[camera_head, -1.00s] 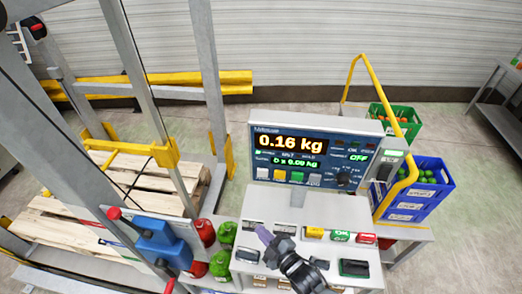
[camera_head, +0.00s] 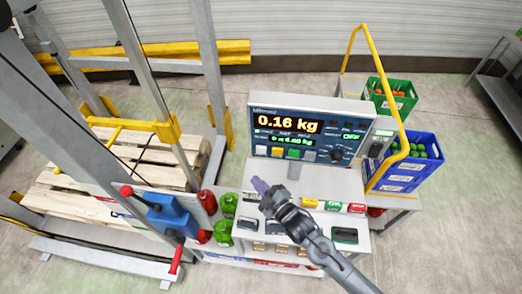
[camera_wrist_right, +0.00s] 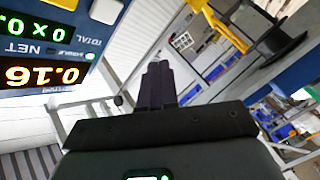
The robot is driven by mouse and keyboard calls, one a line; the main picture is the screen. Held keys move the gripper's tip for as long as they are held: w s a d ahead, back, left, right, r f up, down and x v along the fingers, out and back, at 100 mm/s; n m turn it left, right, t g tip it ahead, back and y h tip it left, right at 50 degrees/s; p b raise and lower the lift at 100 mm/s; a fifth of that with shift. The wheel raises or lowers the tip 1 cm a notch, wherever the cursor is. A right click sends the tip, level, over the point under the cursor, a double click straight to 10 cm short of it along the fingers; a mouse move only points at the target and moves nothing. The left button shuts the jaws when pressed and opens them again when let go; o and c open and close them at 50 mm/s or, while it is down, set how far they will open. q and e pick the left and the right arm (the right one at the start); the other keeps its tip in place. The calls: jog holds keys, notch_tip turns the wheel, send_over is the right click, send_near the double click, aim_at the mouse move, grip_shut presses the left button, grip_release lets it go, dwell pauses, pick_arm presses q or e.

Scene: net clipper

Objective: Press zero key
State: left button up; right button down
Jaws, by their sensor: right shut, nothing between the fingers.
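The scale's indicator (camera_head: 312,135) stands upright on a light-grey bench and reads 0.16 kg. Below its display is a row of keys: a white key (camera_head: 261,150) at the left, then a yellow key (camera_head: 277,152), a green key (camera_head: 293,154) and a pale key (camera_head: 309,155). Their labels are too small to read. My right gripper (camera_head: 259,185) is shut and empty, its tips below the white key and apart from it. In the right wrist view its dark fingers (camera_wrist_right: 158,85) are together, with the inverted display and a white key (camera_wrist_right: 106,10) at upper left. My left gripper is not in view.
A black knob (camera_head: 337,155) sits right of the keys. Small coloured packs (camera_head: 333,205) and dark trays (camera_head: 345,235) lie on the bench. A blue crate (camera_head: 402,180) and yellow rail (camera_head: 402,130) are at right.

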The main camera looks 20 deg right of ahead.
aim_at(261, 149)
jog(key=w+d+b, duration=0.3)
jog(key=w+d, duration=0.1)
jog(key=w, duration=0.3)
jog(key=shift+w+d, duration=0.2)
jog(key=shift+w, duration=0.05)
jog(key=shift+w, duration=0.1)
dwell(2.1)
jog(key=shift+w+d, duration=0.2)
jog(key=shift+w, duration=0.05)
jog(key=shift+w+d+b, duration=0.2)
jog(key=shift+w+b, duration=0.15)
dwell(0.8)
dwell(0.4)
jog(key=shift+s+a+p, duration=0.4)
jog(key=shift+s+p, duration=0.1)
jog(key=shift+s, duration=0.2)
